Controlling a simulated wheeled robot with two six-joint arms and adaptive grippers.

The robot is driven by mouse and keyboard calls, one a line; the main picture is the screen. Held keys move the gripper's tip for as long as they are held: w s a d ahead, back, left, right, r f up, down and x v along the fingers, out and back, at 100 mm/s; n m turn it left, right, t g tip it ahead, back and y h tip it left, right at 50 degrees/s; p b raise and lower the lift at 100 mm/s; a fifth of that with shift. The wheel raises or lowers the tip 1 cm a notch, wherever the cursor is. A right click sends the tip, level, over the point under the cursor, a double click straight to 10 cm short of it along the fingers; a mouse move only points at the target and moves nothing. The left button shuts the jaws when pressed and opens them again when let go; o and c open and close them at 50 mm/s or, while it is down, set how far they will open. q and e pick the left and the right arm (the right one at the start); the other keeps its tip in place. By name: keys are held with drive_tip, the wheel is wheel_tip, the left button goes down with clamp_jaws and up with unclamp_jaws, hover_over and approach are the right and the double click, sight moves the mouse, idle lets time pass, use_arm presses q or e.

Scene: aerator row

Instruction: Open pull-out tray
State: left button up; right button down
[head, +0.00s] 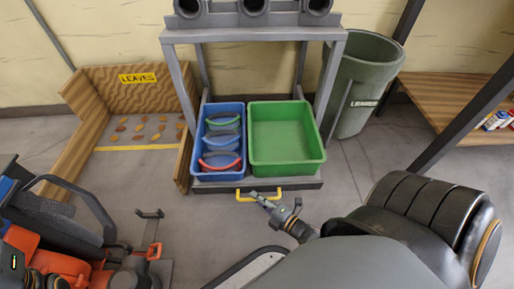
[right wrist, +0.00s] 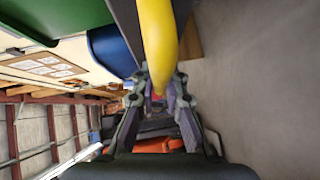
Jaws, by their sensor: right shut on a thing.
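The pull-out tray (head: 312,185) is a low grey tray with a dark front edge at the bottom of a grey stand. It carries a blue bin and a green bin. A yellow handle (head: 242,197) sticks out from its front. My right gripper (head: 262,198) is shut on the right part of the handle. In the right wrist view, the yellow handle (right wrist: 157,40) runs down between the two fingers (right wrist: 158,95), which hide its lower end. My left gripper is not in view.
The blue bin (head: 222,176) holds several coloured-handled items; the green bin (head: 287,140) looks empty. A wooden leaf bay (head: 88,138) stands left, a green barrel (head: 368,75) right. Orange and black machines (head: 60,262) crowd the lower left. The floor before the tray (head: 215,215) is clear.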

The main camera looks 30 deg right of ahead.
drive_tip(key=c, duration=1.4)
unclamp_jaws()
drive_tip(key=shift+o, duration=0.2)
drive_tip(key=v, duration=1.2)
